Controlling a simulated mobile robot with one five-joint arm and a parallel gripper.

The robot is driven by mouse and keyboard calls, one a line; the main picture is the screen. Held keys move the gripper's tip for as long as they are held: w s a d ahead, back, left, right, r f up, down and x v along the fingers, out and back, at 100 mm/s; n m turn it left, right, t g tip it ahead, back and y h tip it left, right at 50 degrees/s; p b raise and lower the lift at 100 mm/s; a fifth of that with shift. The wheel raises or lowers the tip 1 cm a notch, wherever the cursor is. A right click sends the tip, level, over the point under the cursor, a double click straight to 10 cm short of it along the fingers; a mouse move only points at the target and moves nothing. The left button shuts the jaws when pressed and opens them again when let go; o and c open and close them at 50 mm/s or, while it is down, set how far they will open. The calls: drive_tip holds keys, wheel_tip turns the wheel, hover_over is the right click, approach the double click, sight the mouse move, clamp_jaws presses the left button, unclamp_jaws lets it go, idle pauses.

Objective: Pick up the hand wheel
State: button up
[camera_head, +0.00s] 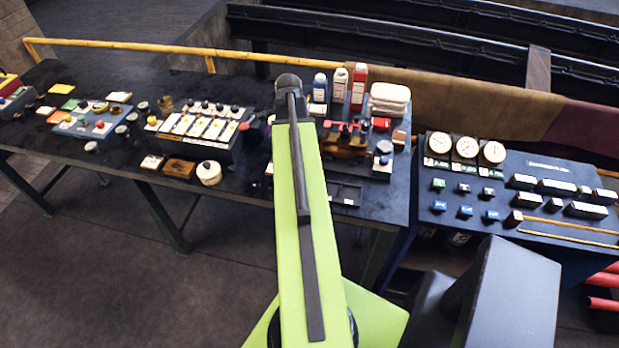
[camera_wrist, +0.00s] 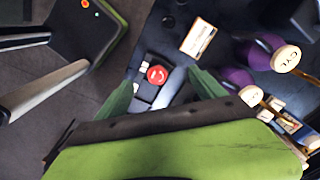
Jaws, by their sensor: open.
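A small red round piece, which looks like the hand wheel (camera_wrist: 157,75), sits on a dark block with pale parts in the wrist view. Its rim and spokes are too small to make out. My gripper (camera_wrist: 161,82) is open, with one green finger to the left of the red piece and one to the right. Nothing is held between the fingers. I cannot tell how far above the piece the fingertips are. In the head view my arm covers the middle of the bench, and I cannot pick out the gripper or the hand wheel there.
A pale card (camera_wrist: 198,38) lies beyond the red piece. Purple-handled items with round cream tags (camera_wrist: 286,58) are to the right. A gauge board (camera_head: 540,182) stands at right.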

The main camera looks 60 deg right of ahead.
drive_tip(key=s+d+m, duration=0.3)
drive_tip(key=s+d, duration=0.1)
drive_tip(key=s, duration=0.1)
drive_tip(key=f+b, duration=0.7)
drive_tip(key=b, duration=0.1)
drive_tip(key=f+b, duration=0.4)
drive_tip(key=shift+w+a+f, duration=0.15)
drive_tip(key=shift+w+f, duration=0.1)
drive_tip(key=shift+f, duration=0.1)
drive_tip(key=shift+r, duration=0.1)
drive_tip(key=f+b, duration=0.5)
drive_tip(key=shift+a+f+b, duration=0.2)
drive_tip(key=shift+b, duration=0.1)
drive_tip(key=shift+r, duration=0.2)
clamp_jaws()
drive_tip(key=shift+r+p, duration=0.1)
drive_tip(key=shift+p, duration=0.2)
